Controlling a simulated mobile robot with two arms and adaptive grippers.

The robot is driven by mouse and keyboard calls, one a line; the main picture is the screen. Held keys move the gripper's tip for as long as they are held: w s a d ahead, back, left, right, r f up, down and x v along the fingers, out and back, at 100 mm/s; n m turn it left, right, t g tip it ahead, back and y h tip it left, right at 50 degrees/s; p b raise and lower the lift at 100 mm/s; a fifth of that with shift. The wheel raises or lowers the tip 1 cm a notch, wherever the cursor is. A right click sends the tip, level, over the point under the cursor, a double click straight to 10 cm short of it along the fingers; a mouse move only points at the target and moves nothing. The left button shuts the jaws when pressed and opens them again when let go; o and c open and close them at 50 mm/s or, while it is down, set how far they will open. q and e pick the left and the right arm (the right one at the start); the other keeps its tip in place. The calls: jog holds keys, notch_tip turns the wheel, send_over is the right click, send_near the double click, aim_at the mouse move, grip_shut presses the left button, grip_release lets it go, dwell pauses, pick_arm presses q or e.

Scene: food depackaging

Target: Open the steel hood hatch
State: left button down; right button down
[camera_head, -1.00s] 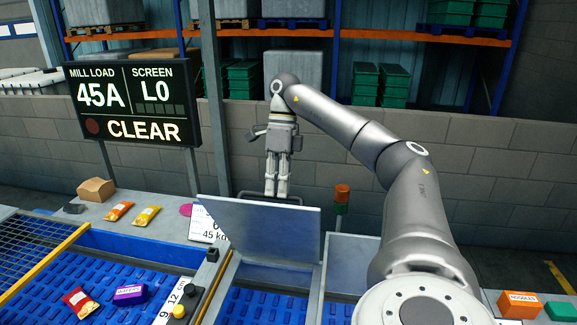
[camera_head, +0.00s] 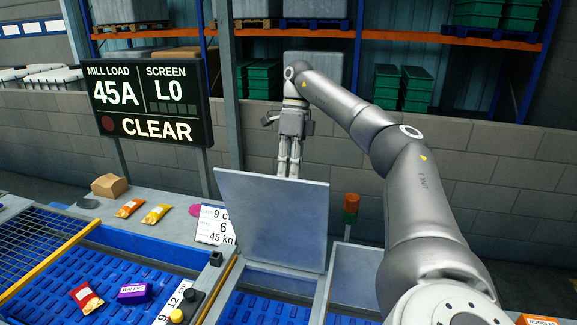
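The steel hood hatch (camera_head: 275,222) is a flat grey plate raised steeply over the blue conveyor, at the centre of the head view. Its near side faces me. My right gripper (camera_head: 288,172) hangs fingers-down behind the hatch's top edge, its two fingers close together with a narrow gap. The fingertips and the handle are hidden behind the plate; the gripper appears shut on the handle, as a dark handle bar showed at the fingertips earlier. My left gripper is not in view.
A display board (camera_head: 152,103) reads CLEAR. A carton (camera_head: 110,186) and two packets lie on the ledge. A beacon (camera_head: 351,208) stands right of the hatch. A block wall is behind.

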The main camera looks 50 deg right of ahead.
jog(key=shift+s+d+f, duration=0.1)
jog(key=shift+d+f, duration=0.3)
jog(key=shift+f, duration=0.3)
jog(key=c, duration=1.6)
grip_release()
jog(key=shift+d+f, duration=0.1)
jog(key=shift+d, duration=0.05)
jog(key=shift+o, duration=0.6)
jog(key=shift+w+d+f, duration=0.25)
jog(key=shift+w+d, duration=0.1)
jog(key=shift+d, duration=0.1)
jog(key=shift+w+d+f, duration=0.25)
jog(key=shift+w+d, duration=0.05)
jog(key=shift+d, duration=0.15)
jog(key=v, duration=0.7)
jog(key=shift+a+r, duration=0.3)
jog(key=shift+r, duration=0.25)
jog(key=shift+s+a+f, duration=0.1)
